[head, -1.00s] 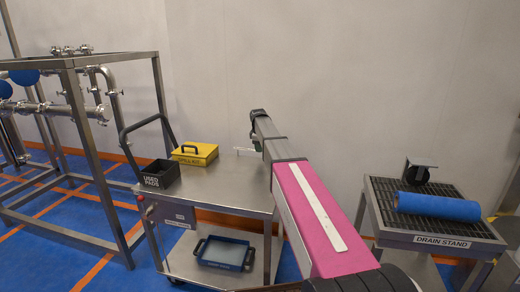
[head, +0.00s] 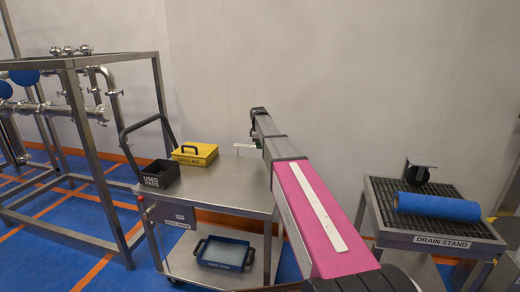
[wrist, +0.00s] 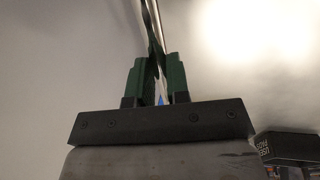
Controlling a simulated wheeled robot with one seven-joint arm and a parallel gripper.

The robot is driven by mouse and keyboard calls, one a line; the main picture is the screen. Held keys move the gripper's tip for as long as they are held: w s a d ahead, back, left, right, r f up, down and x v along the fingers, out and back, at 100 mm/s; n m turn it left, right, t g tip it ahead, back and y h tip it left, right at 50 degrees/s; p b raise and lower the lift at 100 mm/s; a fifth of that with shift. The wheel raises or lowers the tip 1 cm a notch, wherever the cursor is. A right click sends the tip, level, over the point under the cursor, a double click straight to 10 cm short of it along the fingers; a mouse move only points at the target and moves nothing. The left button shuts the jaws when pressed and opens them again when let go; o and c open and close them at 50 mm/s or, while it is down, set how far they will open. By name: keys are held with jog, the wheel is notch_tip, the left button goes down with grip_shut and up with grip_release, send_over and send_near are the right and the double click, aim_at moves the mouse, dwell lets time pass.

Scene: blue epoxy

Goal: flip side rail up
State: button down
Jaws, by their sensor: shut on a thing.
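My gripper (wrist: 160,82) has green fingers, which are closed around a thin, shiny metal rail in the wrist view. I take this to be the side rail (wrist: 153,22); it runs up between the fingers to the top edge of that view. In the head view a short pale piece of it (head: 242,147) shows just left of the gripper, above the far right part of the steel cart (head: 225,191). My arm hides most of the gripper and the rest of the rail there.
A black used-pads bin (head: 160,174) and a yellow spill kit (head: 195,153) stand on the cart's left half. A blue tray (head: 225,254) sits on its lower shelf. A drain stand (head: 442,240) with a blue roll is at right. A plain wall stands behind.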

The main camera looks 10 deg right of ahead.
notch_tip(320, 180, up, 4)
jog(key=shift+r, duration=0.15)
jog(key=c, duration=1.1)
grip_release()
notch_tip(320, 180, up, 11)
jog(key=s, duration=0.2)
jog(key=shift+a+f, duration=0.2)
jog(key=shift+a, duration=0.2)
